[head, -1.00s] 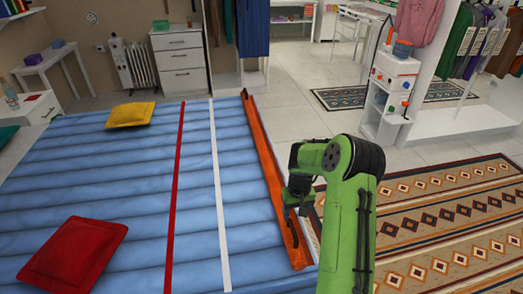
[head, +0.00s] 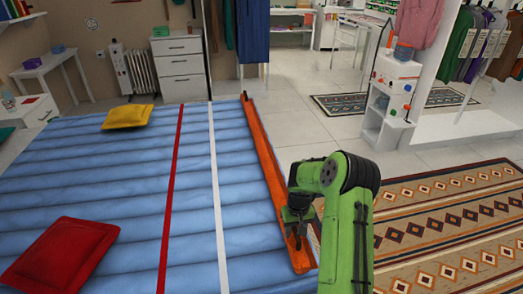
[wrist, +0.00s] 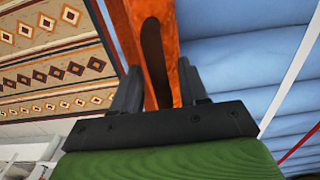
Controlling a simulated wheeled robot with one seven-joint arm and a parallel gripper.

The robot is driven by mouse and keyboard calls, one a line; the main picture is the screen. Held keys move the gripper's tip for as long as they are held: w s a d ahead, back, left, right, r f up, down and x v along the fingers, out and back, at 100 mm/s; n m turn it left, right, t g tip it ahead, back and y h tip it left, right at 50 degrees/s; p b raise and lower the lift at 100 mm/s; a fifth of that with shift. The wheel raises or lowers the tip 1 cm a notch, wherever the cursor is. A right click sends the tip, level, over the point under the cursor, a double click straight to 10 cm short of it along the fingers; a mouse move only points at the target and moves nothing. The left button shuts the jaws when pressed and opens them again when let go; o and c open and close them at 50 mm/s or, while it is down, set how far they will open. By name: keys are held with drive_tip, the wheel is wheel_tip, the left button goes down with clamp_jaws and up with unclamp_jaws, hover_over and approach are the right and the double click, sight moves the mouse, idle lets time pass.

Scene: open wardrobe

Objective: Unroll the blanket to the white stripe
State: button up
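The blanket (head: 265,165) is a long, narrow orange strip along the right side of the blue quilted bed surface (head: 90,185). The white stripe (head: 217,190) runs lengthwise on the blue surface, left of the blanket, with a gap of blue between them. My gripper (head: 298,232) is low over the near part of the blanket. In the wrist view my gripper (wrist: 160,88) has its fingers on either side of a dark, elongated part (wrist: 155,62) in front of the orange blanket (wrist: 178,20). Whether the fingers press on it cannot be seen.
A red stripe (head: 172,190) lies left of the white one. A red cushion (head: 60,256) and a yellow cushion (head: 127,117) rest on the blue surface. A patterned rug (head: 455,220) covers the floor at right. A white shelf unit (head: 388,100) stands beyond.

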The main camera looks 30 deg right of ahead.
drive_tip(key=c, duration=0.6)
drive_tip(key=shift+a, duration=0.15)
drive_tip(key=shift+w+a, duration=0.35)
drive_tip(key=shift+a, duration=0.9)
drive_tip(key=shift+w+a, duration=0.35)
drive_tip(key=shift+a, duration=0.95)
drive_tip(key=shift+w+a, duration=0.35)
drive_tip(key=shift+a, duration=0.9)
